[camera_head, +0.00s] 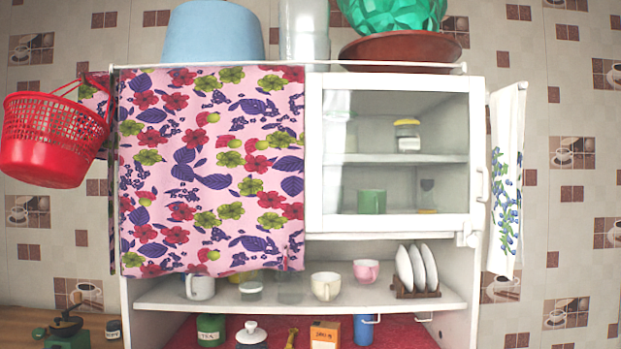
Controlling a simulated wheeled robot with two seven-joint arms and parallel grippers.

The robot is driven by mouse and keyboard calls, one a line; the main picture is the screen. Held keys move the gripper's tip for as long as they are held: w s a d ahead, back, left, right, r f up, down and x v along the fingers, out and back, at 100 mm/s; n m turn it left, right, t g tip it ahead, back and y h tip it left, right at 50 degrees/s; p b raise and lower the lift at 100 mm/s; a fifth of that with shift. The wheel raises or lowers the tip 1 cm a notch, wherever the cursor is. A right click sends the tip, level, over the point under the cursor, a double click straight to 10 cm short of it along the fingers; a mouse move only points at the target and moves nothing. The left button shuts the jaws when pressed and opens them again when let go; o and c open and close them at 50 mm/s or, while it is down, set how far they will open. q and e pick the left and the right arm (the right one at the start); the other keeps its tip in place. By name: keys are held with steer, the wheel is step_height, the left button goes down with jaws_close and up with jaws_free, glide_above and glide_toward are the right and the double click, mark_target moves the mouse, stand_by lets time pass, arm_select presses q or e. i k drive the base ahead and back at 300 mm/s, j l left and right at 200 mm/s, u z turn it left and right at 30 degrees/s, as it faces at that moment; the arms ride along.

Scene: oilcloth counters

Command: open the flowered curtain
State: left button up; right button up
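The flowered curtain (212,170) is pink with red, green and purple flowers and leaves. It hangs from a thin white rod (290,66) along the top front of a white cabinet. It hangs flat over the left half of the cabinet, and what is behind its upper part is hidden. Its lower edge ends just above the open shelf. Neither of my grippers shows in the head view.
A glass door (395,150) covers the cabinet's right half. A red basket (52,138) hangs at the left and a towel (507,180) at the right. Cups, including a cream cup (326,286), and a plate rack (416,292) stand on the open shelf. A blue tub (212,32) sits on top.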

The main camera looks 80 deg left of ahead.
mark_target(212, 158)
steer(key=u, duration=3.25)
steer(key=k+z, duration=0.1)
steer(key=z, duration=0.15)
